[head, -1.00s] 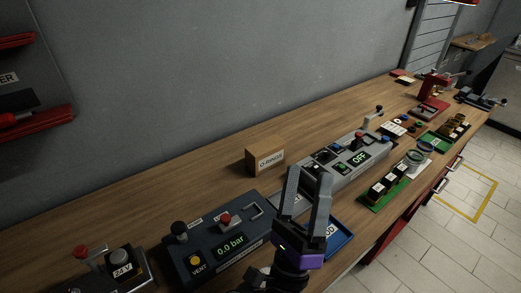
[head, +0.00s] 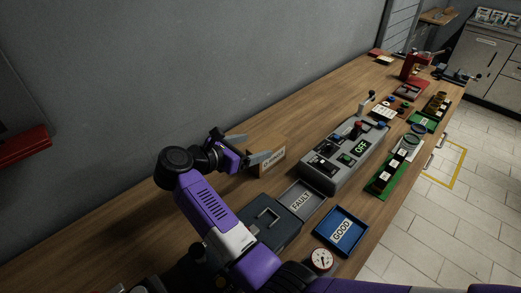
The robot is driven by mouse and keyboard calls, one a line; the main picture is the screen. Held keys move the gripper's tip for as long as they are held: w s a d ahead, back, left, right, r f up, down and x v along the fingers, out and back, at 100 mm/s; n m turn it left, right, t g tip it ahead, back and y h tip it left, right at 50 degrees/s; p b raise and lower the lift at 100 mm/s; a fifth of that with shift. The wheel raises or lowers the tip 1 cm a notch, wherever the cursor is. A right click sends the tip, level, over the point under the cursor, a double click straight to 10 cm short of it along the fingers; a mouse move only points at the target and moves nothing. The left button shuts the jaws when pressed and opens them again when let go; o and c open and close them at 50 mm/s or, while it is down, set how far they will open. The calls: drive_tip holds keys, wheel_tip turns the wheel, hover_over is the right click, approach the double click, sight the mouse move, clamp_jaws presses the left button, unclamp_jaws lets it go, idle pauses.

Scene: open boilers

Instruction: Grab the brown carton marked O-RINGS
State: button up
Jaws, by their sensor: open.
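The brown carton (head: 270,146) marked O-RINGS stands on the wooden bench near the wall, its white label facing the bench's front. My gripper (head: 256,150) is open at the carton's left end. One grey finger shows in front of the carton, partly covering the label, and the other shows at the carton's back-left side. The carton seems to lie at least partly between the fingers. I cannot tell whether either finger touches it.
A grey control box (head: 345,155) reading OFF stands right of the carton. A grey FAULT tray (head: 302,199) and a blue GOOD tray (head: 341,231) lie nearer the front. A dark box (head: 272,222) sits below my gripper. Bare wood lies behind the control box.

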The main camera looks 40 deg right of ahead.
sight(266, 145)
drive_tip(key=shift+w+d+f, duration=0.3)
drive_tip(key=shift+d+f, duration=0.05)
drive_tip(key=shift+d, duration=0.1)
drive_tip(key=p+x, duration=0.1)
drive_tip(key=x, duration=0.2)
drive_tip(key=p+x, duration=0.2)
drive_tip(key=x, duration=0.1)
drive_tip(key=shift+s+a+f, duration=0.1)
drive_tip(key=shift+s+f, duration=0.1)
drive_tip(key=shift+s, duration=0.05)
drive_tip(key=shift+d+f, duration=0.25)
drive_tip(key=shift+w, duration=0.1)
clamp_jaws()
